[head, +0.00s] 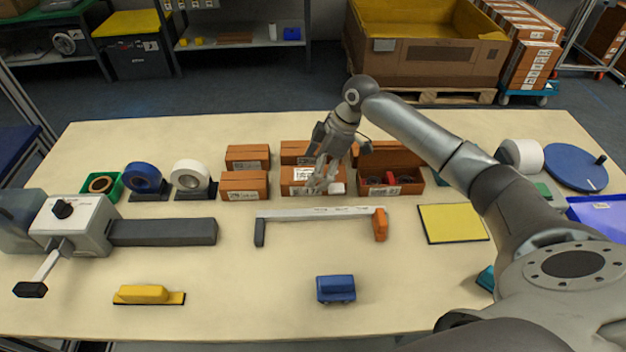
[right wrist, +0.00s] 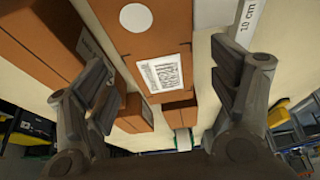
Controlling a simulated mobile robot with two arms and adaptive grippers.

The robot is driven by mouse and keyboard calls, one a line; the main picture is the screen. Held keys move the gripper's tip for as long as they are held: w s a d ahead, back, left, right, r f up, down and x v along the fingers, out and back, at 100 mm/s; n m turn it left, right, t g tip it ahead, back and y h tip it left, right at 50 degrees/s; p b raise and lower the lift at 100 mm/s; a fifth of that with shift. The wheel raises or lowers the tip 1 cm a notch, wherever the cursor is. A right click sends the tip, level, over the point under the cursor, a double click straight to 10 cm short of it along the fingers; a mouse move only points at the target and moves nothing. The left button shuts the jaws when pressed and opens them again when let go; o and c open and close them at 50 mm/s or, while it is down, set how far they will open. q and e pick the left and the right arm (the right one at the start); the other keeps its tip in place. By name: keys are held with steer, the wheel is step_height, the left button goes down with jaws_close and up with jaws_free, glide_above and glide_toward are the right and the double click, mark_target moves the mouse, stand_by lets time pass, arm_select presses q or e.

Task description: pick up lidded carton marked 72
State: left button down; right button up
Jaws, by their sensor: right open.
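My right gripper (head: 319,182) is open at the front middle carton, an orange-brown lidded box (head: 296,190). In the right wrist view, a carton (right wrist: 165,103) with a white barcode label and a round white spot lies between the spread fingers of the gripper (right wrist: 168,85). Other closed cartons stand behind it (head: 296,147) and to its left (head: 244,185), (head: 247,153). I cannot read the number 72 on any of them. The fingers hide part of the front middle carton. My left gripper is not in view.
An open carton (head: 405,156) holding red and dark items stands close on the right. A bracket-shaped ruler (head: 318,214) lies in front of the cartons. White tape (head: 190,175) and blue tape (head: 143,177) stand on the left. The table front is mostly clear around a blue block (head: 336,287).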

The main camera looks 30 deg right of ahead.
steer(key=shift+x, duration=1.4)
steer(key=shift+d, duration=0.1)
steer(key=c, duration=1.1)
steer(key=shift+r, duration=0.1)
